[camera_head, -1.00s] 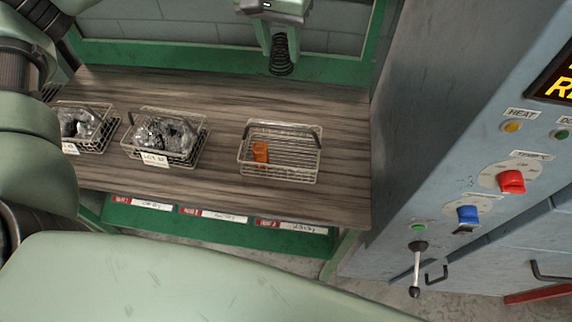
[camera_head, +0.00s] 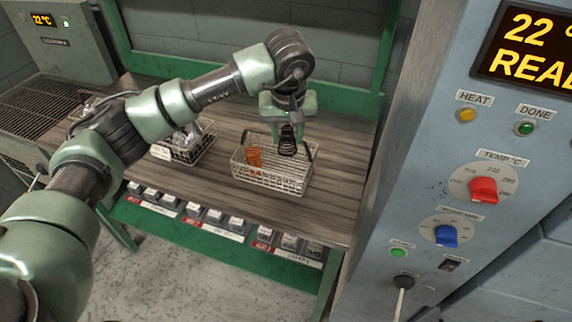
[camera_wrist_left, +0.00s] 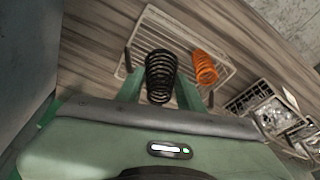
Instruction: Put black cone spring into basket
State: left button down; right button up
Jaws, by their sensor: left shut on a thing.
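The black cone spring (camera_head: 288,140) is held upright in my left gripper (camera_head: 287,120), whose fingers are shut on it. In the left wrist view the spring (camera_wrist_left: 160,78) sits between the two green fingers (camera_wrist_left: 160,92). The spring hangs over the right part of the wire basket (camera_head: 272,183), near its back rim; I cannot tell its exact height above the basket floor. The basket also shows in the left wrist view (camera_wrist_left: 160,22). An orange spring (camera_head: 254,158) stands in the left part of this basket. My right gripper is not in view.
Another wire basket (camera_head: 190,160) with bagged parts stands to the left, partly behind my left arm. A grey-blue machine (camera_head: 420,180) with knobs and a display rises at the right. Bare wooden bench top (camera_head: 335,205) lies right of the basket.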

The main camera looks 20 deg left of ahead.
aim_at(288, 154)
pick_arm(q)
notch_tip(288, 154, down, 6)
jog(key=shift+f+p, duration=0.25)
jog(key=shift+p, duration=0.2)
notch_tip(288, 154, down, 4)
jog(key=shift+d+f+p, duration=0.1)
jog(key=shift+f+p, duration=0.1)
jog(key=shift+p, duration=0.25)
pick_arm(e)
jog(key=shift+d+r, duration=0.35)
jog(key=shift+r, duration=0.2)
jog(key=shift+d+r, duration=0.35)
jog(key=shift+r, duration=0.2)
pick_arm(q)
jog(key=shift+f, duration=0.1)
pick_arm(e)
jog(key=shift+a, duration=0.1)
pick_arm(q)
jog(key=shift+f+b, duration=0.35)
jog(key=shift+b, duration=0.15)
jog(key=c, duration=1.2)
grip_release()
jog(key=shift+r, duration=0.1)
jog(key=shift+o, duration=0.2)
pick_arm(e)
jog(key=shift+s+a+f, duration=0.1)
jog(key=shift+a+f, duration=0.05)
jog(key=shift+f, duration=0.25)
